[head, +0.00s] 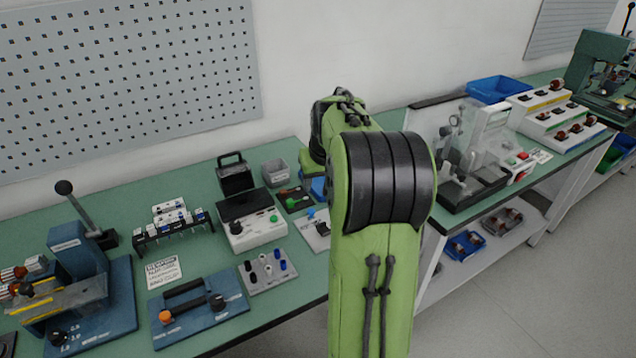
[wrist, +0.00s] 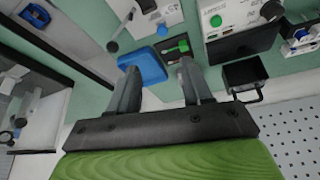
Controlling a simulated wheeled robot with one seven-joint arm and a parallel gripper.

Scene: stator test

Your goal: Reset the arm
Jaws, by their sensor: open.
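My arm (head: 375,260) is green with black joint covers. It rises through the middle of the head view and bends toward the wall over the bench. My gripper (wrist: 158,70) shows in the wrist view with its two dark fingers spread apart and nothing between them. It is above the bench, near a blue tray (wrist: 143,66) and a dark tray with a green-handled tool (wrist: 177,47). In the head view the fingers are hidden behind the arm.
A white tester (head: 252,232) and a grey bin (head: 275,172) stand left of the arm. A blue lever press (head: 85,275) stands at far left. A clear-shielded machine (head: 480,155) and blue bin (head: 498,89) are on the right. A perforated wall panel (head: 120,75) is behind.

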